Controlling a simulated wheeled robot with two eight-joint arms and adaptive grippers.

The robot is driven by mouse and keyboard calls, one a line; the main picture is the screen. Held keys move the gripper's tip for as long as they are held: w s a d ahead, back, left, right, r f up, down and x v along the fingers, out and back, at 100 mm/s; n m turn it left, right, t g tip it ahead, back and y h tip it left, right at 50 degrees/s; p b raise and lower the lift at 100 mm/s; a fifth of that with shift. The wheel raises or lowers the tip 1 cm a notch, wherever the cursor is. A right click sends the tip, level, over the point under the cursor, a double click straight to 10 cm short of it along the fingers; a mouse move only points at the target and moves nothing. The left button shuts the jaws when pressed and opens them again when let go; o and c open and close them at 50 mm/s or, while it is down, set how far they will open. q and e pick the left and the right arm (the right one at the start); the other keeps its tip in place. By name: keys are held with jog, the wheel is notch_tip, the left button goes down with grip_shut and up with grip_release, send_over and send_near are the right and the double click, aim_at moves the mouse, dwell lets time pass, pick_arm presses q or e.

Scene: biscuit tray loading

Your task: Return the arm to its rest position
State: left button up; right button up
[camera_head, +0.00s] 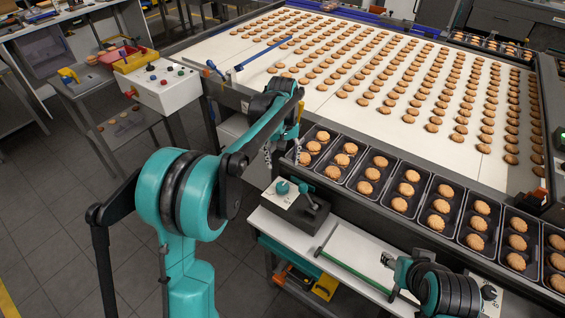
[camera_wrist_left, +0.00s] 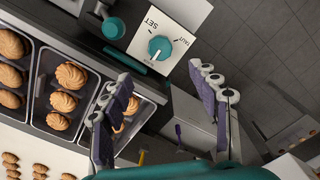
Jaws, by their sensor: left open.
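My left arm (camera_head: 187,195) reaches up from the bottom of the head view and bends over toward the near left corner of the biscuit table. My left gripper (camera_head: 283,148) hangs beside the leftmost black tray (camera_head: 326,172), partly hidden by its own arm. In the left wrist view its two fingers (camera_wrist_left: 163,88) are spread wide with nothing between them. The left finger overlaps a tray with biscuits in that view. My right arm (camera_head: 445,290) shows at the bottom right of the head view, its fingers small and unclear.
Black trays with round biscuits line the near edge of the white belt (camera_head: 335,118), which carries rows of biscuits. A control box with a teal knob (camera_wrist_left: 160,47) stands close to the left gripper. A white-topped bench (camera_head: 350,250) lies below.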

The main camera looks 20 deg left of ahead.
dwell(0.3)
pick_arm(q)
jog(key=s+r+m+t, duration=0.25)
jog(key=s+r, duration=0.35)
jog(key=s, duration=0.7)
jog(key=s+f+m+t, duration=0.1)
jog(key=s+f+t, duration=0.1)
jog(key=s, duration=0.4)
jog(key=s+f+m+t, duration=0.1)
jog(key=s+f+t, duration=0.1)
jog(key=s, duration=0.5)
jog(key=shift+a+m, duration=0.25)
jog(key=shift+m, duration=0.1)
jog(key=shift+f+t, duration=0.1)
jog(key=shift+t, duration=0.15)
